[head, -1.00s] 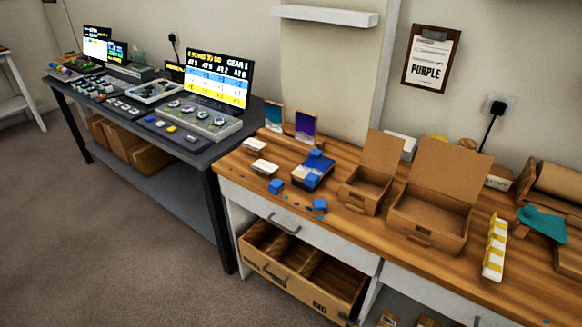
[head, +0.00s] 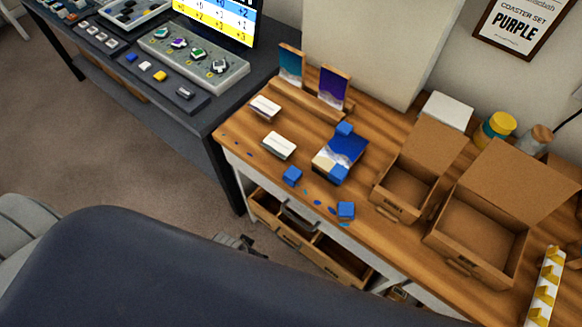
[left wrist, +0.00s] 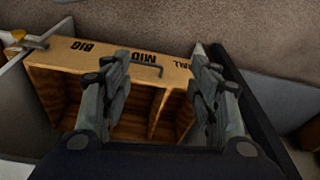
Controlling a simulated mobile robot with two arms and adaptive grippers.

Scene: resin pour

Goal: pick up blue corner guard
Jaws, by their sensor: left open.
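Several blue corner guards show in the head view. One (head: 291,176) lies on the wooden bench left of the blue-and-white coaster (head: 343,150), and another (head: 346,210) lies near the front edge among small blue spots. Two more, an upper one (head: 345,128) and a lower one (head: 338,173), sit at the coaster's corners. My left gripper (head: 238,244) is partly hidden behind my dark arm, below the bench's front left edge. In the left wrist view my left gripper (left wrist: 163,82) is open and empty, over the open drawer. My right gripper is not in view.
The open drawer (left wrist: 190,68) has compartments; BIG and MID are readable on its front. Two open cardboard boxes, a smaller one (head: 405,207) and a larger one (head: 475,248), stand right of the coaster. White card stacks (head: 279,146) lie left. A dark table (head: 215,110) adjoins the bench.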

